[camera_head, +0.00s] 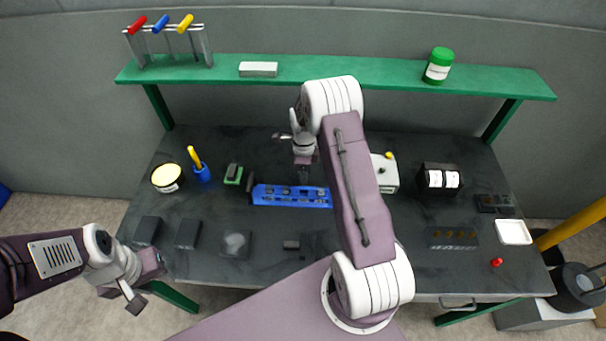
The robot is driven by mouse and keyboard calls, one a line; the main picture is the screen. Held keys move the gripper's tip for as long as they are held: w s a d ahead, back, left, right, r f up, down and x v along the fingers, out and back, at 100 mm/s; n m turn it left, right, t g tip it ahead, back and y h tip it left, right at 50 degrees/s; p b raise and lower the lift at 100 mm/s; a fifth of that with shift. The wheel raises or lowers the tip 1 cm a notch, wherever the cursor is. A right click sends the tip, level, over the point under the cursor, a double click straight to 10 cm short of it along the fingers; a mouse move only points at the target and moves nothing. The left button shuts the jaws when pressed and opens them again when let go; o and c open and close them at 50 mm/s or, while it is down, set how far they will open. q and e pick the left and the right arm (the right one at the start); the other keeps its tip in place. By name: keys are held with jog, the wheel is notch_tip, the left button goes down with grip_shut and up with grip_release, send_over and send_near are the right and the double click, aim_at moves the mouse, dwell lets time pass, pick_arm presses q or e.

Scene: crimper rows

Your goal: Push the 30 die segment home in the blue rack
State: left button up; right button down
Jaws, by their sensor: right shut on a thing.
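The blue rack (262,198) lies on the dark bench top near its middle, with several small grey die segments in a row in it. Their numbers are too small to read, so I cannot tell which is the 30 segment. My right gripper (303,179) points down at the back edge of the rack, right of its middle. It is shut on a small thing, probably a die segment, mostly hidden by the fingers. I cannot tell how deep that thing sits. My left gripper (123,299) is open and empty, off the front left of the bench.
A green block (233,175) and a blue cup (202,175) with a yellow-handled tool stand left of the rack. A pale box (385,172) stands right, partly behind my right arm. Dark blocks (188,234) lie in front left. A green shelf (330,69) spans the back.

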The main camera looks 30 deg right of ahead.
jog(key=shift+f+b, duration=1.8)
jog(key=shift+f, duration=0.95)
jog(key=shift+f+b, duration=0.8)
jog(key=shift+f, duration=0.5)
jog(key=c, duration=1.2)
grip_release()
notch_tip(320, 180, up, 9)
jog(key=shift+r+b, duration=0.1)
jog(key=shift+b, duration=0.7)
